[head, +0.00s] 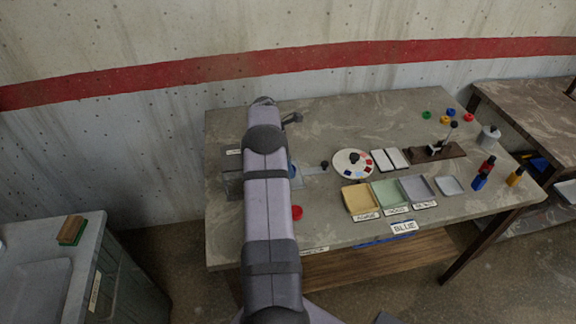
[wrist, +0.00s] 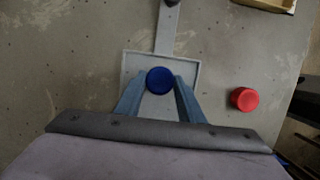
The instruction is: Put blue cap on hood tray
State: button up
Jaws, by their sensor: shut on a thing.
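The round blue cap (wrist: 159,80) sits between the two fingertips of my gripper (wrist: 160,84) in the wrist view. My gripper is shut on it, above a shallow grey pan (wrist: 190,68) with a flat handle. I cannot tell whether the cap touches the pan. In the head view my arm hides most of this spot. Three small labelled trays stand to the right: a yellow tray (head: 359,199), a green tray (head: 390,194) and a grey tray (head: 416,189). Their labels are too small to read surely, so I cannot tell which is the hood tray.
A red cap (wrist: 244,99) lies right of the pan. A round palette (head: 353,164), white boxes (head: 390,159) and a dark wooden board (head: 437,152) stand behind the trays. Several coloured caps lie at the back right. Bottles (head: 482,176) stand near the right edge.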

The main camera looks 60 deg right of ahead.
jog(key=shift+f, duration=0.25)
dwell(0.4)
jog(key=o, duration=0.9)
jog(key=shift+r, duration=0.1)
jog(key=shift+r+p, duration=2.65)
jog(key=shift+r, duration=1.3)
jog(key=shift+a, duration=0.1)
